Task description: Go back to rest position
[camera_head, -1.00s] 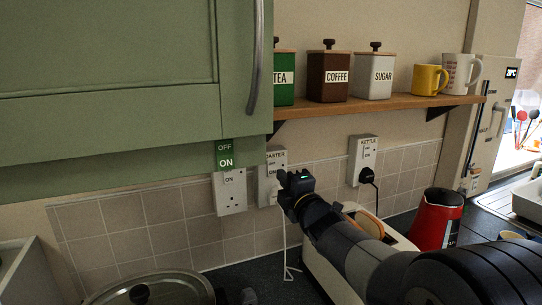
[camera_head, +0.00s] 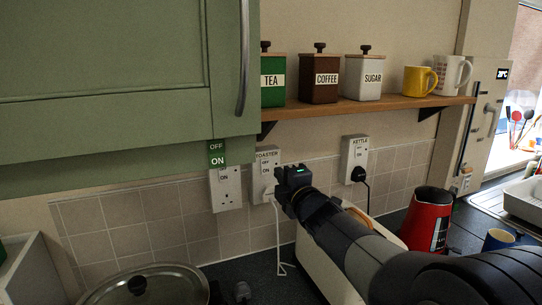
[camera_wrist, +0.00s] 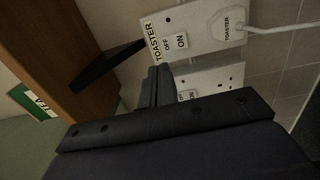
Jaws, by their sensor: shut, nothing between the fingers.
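My gripper (camera_head: 284,178) is shut and empty, raised in front of the tiled wall close to the toaster socket (camera_head: 265,172). Its closed fingers (camera_wrist: 158,84) also show in the wrist view, in front of the toaster socket plate (camera_wrist: 196,28) with its ON/OFF switch label and a plugged-in white lead. I cannot tell whether the fingertips touch the plate. My arm reaches in from the lower right and hides most of the white toaster (camera_head: 318,268) on the counter.
A wooden shelf (camera_head: 375,104) with canisters and mugs runs above. A green cupboard (camera_head: 110,90) hangs at left. A kettle socket (camera_head: 355,158) is to the right. A red kettle (camera_head: 428,220) stands right of my arm; a lidded pan (camera_head: 165,285) is below left.

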